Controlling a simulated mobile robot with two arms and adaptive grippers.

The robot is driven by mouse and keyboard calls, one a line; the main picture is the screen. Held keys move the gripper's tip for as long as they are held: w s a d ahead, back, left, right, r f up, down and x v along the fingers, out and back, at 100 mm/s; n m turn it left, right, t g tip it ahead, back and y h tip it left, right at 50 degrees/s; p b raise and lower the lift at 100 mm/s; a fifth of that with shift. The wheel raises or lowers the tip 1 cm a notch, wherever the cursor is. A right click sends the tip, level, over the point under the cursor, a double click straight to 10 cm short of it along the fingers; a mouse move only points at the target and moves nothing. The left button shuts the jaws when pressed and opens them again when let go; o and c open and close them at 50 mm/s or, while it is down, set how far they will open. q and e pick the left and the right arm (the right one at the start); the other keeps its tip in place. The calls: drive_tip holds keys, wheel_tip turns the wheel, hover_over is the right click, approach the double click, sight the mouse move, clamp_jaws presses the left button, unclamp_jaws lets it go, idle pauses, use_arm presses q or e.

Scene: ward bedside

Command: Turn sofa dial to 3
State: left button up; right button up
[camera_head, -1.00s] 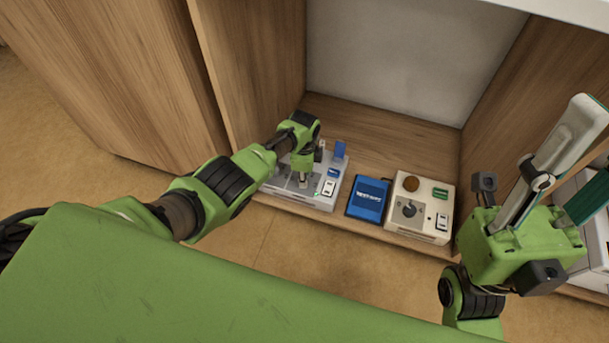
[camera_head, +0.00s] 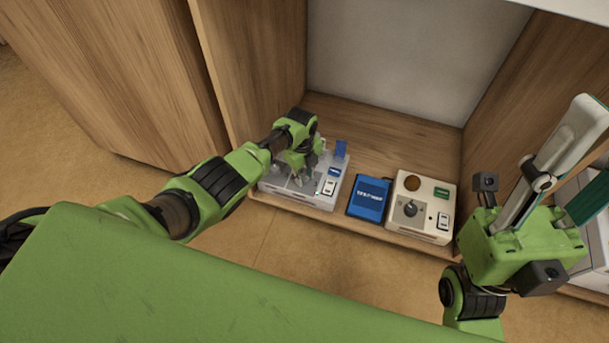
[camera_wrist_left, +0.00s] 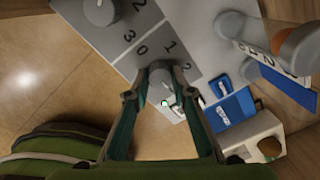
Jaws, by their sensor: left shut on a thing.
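A grey control box (camera_head: 327,202) stands at the left of the low shelf. The left wrist view shows its grey panel (camera_wrist_left: 205,55) with printed numbers 0 to 3 and a round grey dial (camera_wrist_left: 160,76). A second grey dial (camera_wrist_left: 100,11) sits at the upper left of that panel. My left gripper (camera_head: 302,180) reaches down to the box; in the wrist view its fingers (camera_wrist_left: 158,88) are closed around the nearer dial. I cannot read which dial is the sofa one or its exact setting. My right gripper (camera_head: 575,160) is raised at the right, fingers apart and empty.
A blue booklet or box (camera_head: 369,199) lies beside the grey box. A cream box (camera_head: 424,226) with a knob and a brown disc stands right of it. Wooden side walls (camera_head: 255,70) bound the shelf closely. The shelf floor behind is clear.

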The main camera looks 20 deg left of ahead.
idle(0.6)
use_arm(q)
drive_tip(key=o, duration=1.1)
drive_tip(key=shift+r, duration=0.1)
drive_tip(key=shift+r, duration=0.55)
wheel_tip(320, 180, up, 11)
drive_tip(key=shift+s+a+f, duration=0.15)
drive_tip(key=shift+s, duration=0.1)
